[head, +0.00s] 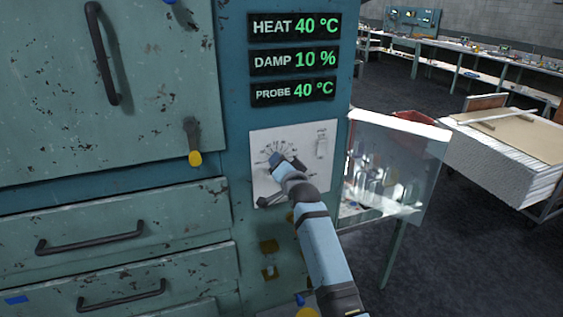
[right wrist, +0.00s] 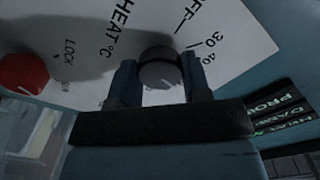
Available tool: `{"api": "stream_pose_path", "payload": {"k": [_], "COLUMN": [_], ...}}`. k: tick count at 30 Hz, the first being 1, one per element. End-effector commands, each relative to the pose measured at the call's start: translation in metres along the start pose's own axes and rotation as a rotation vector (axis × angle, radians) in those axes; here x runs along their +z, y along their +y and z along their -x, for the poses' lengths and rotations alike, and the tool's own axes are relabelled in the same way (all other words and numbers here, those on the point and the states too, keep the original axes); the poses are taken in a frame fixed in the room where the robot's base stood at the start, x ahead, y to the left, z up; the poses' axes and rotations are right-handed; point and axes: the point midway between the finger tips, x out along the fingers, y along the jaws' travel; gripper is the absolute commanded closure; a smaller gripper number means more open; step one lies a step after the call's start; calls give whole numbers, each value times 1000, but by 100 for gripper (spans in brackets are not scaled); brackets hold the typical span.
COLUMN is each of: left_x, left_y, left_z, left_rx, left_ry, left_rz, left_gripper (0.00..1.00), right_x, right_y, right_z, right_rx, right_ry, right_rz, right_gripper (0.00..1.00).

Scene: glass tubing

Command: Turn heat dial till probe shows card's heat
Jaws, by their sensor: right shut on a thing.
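The heat dial (right wrist: 160,72) is a dark round knob on a white plate (head: 320,178) marked HEAT °C. My right gripper (right wrist: 160,84) is shut on it, a finger on each side. In the head view the right gripper (head: 280,165) reaches the plate and mostly hides the dial. The scale marks OFF, 30 and 40 show beside the knob in the right wrist view; which mark the dial points at is unclear. The heat readout (head: 295,26) shows 40 °C and the probe readout (head: 294,92) shows 40 °C. I cannot make out a card. My left gripper is out of view.
The damp readout (head: 294,60) shows 10 %. A red knob (right wrist: 22,76) sits beside the word LOCK. Left are the cabinet door (head: 60,90) with a yellow-ended latch (head: 195,158) and drawers (head: 100,225). A clear-looking panel (head: 395,165) stands right of the plate.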

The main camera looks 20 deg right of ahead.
Motion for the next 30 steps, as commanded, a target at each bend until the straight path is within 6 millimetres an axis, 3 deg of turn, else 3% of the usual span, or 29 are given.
{"api": "stream_pose_path", "payload": {"k": [9,25,26,28,30], "left_x": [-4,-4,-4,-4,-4], "left_y": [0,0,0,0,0], "left_z": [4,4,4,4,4], "left_rx": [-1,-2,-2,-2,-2], "left_ry": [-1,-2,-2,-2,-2], "left_rz": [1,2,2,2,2], "left_gripper": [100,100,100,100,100], "right_x": [0,1,1,1,0], "right_y": [0,0,1,0,0], "right_z": [0,0,0,0,0], "right_rx": [1,0,1,0,0], "right_ry": [-1,-1,-1,-1,-1], "right_rz": [-116,-137,-137,-137,-137], "right_gripper": [80,80,49,33,31]}}
